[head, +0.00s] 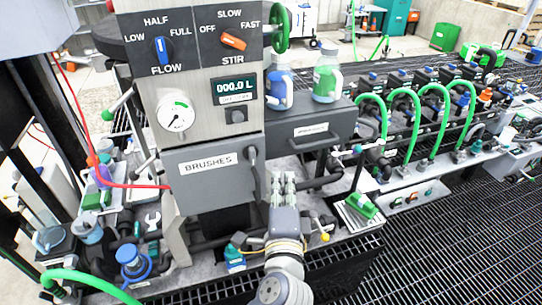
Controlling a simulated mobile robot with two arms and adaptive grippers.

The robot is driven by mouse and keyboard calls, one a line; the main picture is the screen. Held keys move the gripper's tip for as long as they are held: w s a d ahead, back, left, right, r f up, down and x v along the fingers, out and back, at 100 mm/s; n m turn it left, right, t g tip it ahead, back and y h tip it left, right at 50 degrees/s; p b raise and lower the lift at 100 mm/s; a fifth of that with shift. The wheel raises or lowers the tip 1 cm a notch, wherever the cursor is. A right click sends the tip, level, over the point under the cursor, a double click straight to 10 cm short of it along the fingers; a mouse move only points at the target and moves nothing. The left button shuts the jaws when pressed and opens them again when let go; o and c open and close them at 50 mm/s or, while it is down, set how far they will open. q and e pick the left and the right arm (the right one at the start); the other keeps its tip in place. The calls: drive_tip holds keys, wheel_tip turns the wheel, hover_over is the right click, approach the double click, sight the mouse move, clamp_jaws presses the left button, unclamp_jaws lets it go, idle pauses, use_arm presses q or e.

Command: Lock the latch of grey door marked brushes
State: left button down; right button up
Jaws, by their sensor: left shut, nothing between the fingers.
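The grey door marked BRUSHES (207,177) is on the front of the column, below the gauge, and looks closed. Its latch (252,153) is a small dark handle at the door's upper right edge, pointing roughly up and down. My left gripper (283,180) is in front of the column, just right of the door and below the latch, with its fingers together and pointing up. It looks apart from the latch, though the depth gap is hard to judge. Nothing shows between its fingers. My right gripper is not in view.
Above the door are a gauge (175,116), a display (234,91) and two knobs. A grey drawer (312,131) with bottles on top sits right of the column. Green hoses (405,110) arch at the right. A green brush (362,205) lies on a tray. Dark grating covers the right foreground.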

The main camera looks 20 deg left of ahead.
sight(252, 155)
use_arm(q)
drive_tip(key=p+x, duration=0.4)
drive_tip(key=x, duration=0.6)
drive_tip(key=s+a+p, duration=0.1)
drive_tip(key=s+a, duration=0.1)
drive_tip(key=a, duration=0.1)
drive_tip(key=shift+s+a+p, duration=0.15)
drive_tip(key=shift+p, duration=0.25)
